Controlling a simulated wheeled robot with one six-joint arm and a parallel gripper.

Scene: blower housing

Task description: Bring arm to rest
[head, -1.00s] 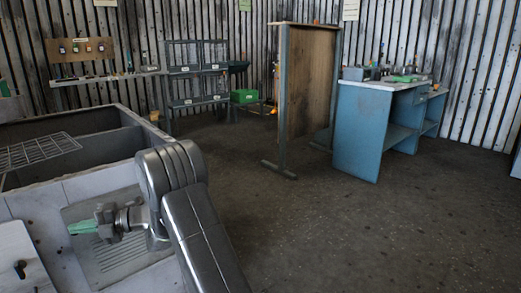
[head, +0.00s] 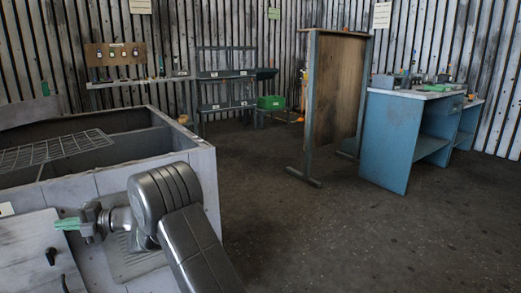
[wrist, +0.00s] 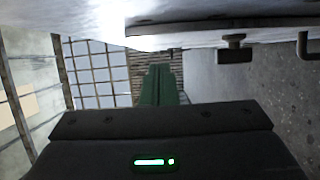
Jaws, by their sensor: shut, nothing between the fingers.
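My gripper (head: 68,224) has green fingers and shows at the lower left of the head view, at the end of my folded grey arm. The fingers are shut with nothing between them. They point left, over the pale top of the grey housing (head: 180,150). In the wrist view the shut green fingers (wrist: 159,84) stand at the centre, above the dark gripper body. A pale surface runs close along the top of that view.
A wire grid (head: 55,150) lies over the housing's open bay. A panel with a black knob (head: 51,256) is at lower left. A wooden partition (head: 335,95) and blue workbench (head: 390,140) stand right. A green bin (head: 271,102) sits farther back. The middle floor is clear.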

